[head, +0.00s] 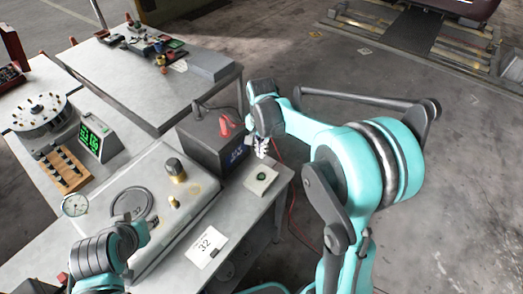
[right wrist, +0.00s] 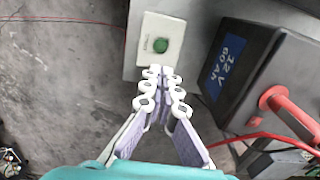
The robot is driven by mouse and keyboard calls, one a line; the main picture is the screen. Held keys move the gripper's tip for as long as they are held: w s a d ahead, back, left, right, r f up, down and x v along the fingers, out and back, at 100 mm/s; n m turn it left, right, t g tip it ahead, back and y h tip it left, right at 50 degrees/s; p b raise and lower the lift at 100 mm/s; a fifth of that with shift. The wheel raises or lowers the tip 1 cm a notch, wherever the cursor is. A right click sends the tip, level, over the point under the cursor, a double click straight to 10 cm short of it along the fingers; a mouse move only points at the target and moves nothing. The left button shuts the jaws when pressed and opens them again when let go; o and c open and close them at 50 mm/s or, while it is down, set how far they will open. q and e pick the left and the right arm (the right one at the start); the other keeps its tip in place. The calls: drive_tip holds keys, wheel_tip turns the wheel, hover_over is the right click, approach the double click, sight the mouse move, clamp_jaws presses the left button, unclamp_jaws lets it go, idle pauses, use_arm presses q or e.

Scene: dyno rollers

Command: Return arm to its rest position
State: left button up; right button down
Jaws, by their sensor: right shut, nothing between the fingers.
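My right arm (head: 375,165) reaches in from the right over the corner of the near bench. My right gripper (head: 262,148) points down above a small pale box with a green button (head: 261,178). In the right wrist view the fingers of my right gripper (right wrist: 160,75) are together with nothing between them. Their tips appear just below the green button (right wrist: 161,45); I cannot tell whether they touch the box.
A dark 12 V battery (head: 207,143) with red clamp (right wrist: 288,108) stands beside the button box, close to my right gripper. Open floor (head: 455,180) lies right.

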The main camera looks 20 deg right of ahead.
drive_tip(key=shift+s, duration=0.1)
drive_tip(key=s+a+f+n+t+b, duration=0.1)
drive_tip(key=s+f+n+t+b, duration=0.1)
drive_tip(key=s+n+t+b, duration=0.5)
drive_tip(key=s+n+b, duration=0.1)
drive_tip(key=s+n, duration=0.3)
drive_tip(key=s, duration=0.6)
drive_tip(key=shift+a+b, duration=0.3)
drive_tip(key=shift+b, duration=0.05)
